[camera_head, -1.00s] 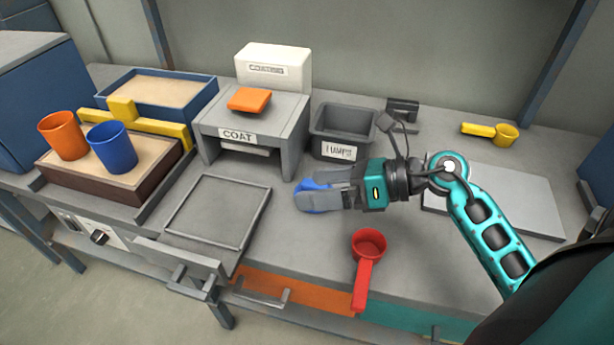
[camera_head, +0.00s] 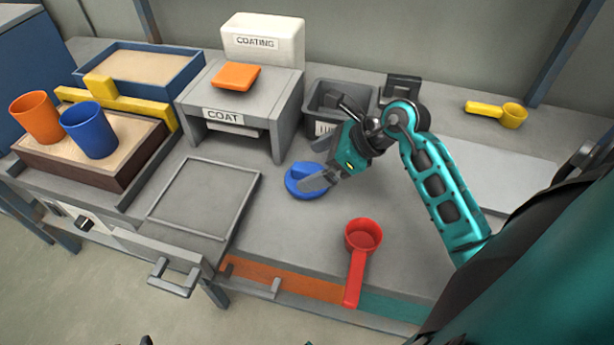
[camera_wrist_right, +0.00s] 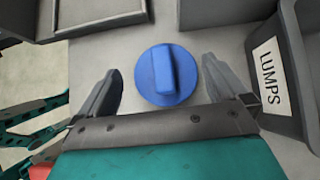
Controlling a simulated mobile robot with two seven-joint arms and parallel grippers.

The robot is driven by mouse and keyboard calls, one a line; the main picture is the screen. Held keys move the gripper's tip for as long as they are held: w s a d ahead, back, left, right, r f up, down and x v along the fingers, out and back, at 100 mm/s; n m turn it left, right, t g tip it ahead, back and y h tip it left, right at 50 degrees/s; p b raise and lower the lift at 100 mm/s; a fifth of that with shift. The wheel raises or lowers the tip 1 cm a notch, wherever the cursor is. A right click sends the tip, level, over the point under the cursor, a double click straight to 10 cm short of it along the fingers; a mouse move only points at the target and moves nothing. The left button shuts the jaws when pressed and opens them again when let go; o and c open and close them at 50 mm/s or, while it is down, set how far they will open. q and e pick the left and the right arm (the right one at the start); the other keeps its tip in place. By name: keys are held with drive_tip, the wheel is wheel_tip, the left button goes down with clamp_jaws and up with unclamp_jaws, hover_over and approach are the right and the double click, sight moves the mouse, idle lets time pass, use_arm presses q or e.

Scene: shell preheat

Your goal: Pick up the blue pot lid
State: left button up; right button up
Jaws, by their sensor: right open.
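The blue pot lid (camera_head: 297,184) is a round disc with a raised bar handle. It lies flat on the grey worktop, left of the red scoop and in front of the dark bin. My right gripper (camera_head: 314,182) is over it in the head view and partly covers its right side. In the right wrist view the lid (camera_wrist_right: 166,75) sits between the two spread fingers of my right gripper (camera_wrist_right: 166,88), with a gap on each side. The gripper is open and holds nothing.
The red scoop (camera_head: 361,241) lies nearer the front edge. The dark LUMPS bin (camera_head: 322,100) stands just behind; its wall also shows in the right wrist view (camera_wrist_right: 295,75). The COAT stand (camera_head: 283,122) is behind left. A flat framed panel (camera_head: 205,198) lies left.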

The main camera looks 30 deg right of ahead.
sight(310, 168)
drive_tip(key=shift+d+f+b+x, duration=0.1)
drive_tip(key=shift+b+x, duration=0.05)
drive_tip(key=shift+x, duration=1.2)
drive_tip(key=shift+d+f+b+x, duration=0.15)
drive_tip(key=shift+x, duration=1.25)
drive_tip(key=shift+s+r, duration=0.1)
drive_tip(key=shift+c, duration=0.4)
drive_tip(key=c, duration=0.6)
